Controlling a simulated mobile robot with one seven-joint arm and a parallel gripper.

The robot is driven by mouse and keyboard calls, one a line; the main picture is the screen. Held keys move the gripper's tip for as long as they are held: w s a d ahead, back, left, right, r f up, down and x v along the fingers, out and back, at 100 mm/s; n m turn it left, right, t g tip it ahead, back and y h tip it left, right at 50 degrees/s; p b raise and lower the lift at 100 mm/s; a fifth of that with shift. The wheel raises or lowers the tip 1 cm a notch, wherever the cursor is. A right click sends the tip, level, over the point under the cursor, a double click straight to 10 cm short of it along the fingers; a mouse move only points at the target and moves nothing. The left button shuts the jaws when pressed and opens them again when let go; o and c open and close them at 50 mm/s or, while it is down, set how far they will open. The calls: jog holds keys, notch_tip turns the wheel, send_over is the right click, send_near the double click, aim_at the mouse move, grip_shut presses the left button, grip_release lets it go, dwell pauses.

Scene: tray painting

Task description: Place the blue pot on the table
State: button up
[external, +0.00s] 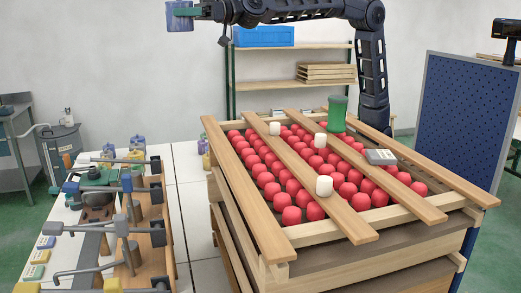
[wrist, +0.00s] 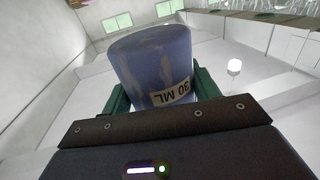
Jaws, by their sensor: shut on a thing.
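The blue pot (wrist: 150,62), with a label reading "30 ML", sits between the green fingers of my gripper (wrist: 158,90) in the wrist view. In the external view the blue pot (external: 180,20) is at the top left, held high in the air by my gripper (external: 186,9). My gripper is shut on it. The white table (external: 185,162) is below at the left, well apart from the pot.
Metal clamps and wooden blocks (external: 135,255) crowd the table's near left. Right of it is a large wooden crate (external: 330,268) of red balls, with slats, white cylinders (external: 324,186) and a green cup (external: 337,113) on top. A bare white strip of table lies between.

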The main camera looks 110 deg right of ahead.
jog(key=s+a+n+y, duration=0.1)
jog(key=s+a, duration=0.5)
jog(key=a, duration=0.5)
jog(key=s+a+r+y, duration=0.1)
jog(key=s+a, duration=0.5)
jog(key=a, duration=0.5)
jog(key=s+a+n+y, duration=0.1)
jog(key=s+a, duration=0.4)
jog(key=a, duration=0.6)
jog(key=s+a+f+n+g+y, duration=0.1)
jog(key=s+a+f, duration=0.1)
jog(key=s+a, duration=1)
jog(key=s+a+f+g+y, duration=0.15)
jog(key=s+a, duration=0.55)
jog(key=s, duration=0.9)
jog(key=shift+t+h, duration=0.25)
jog(key=shift+t, duration=0.1)
jog(key=shift+a+f, duration=0.2)
jog(key=shift+f, duration=2.5)
notch_tip(320, 180, down, 20)
jog(key=shift+r, duration=0.2)
jog(key=shift+f, duration=0.15)
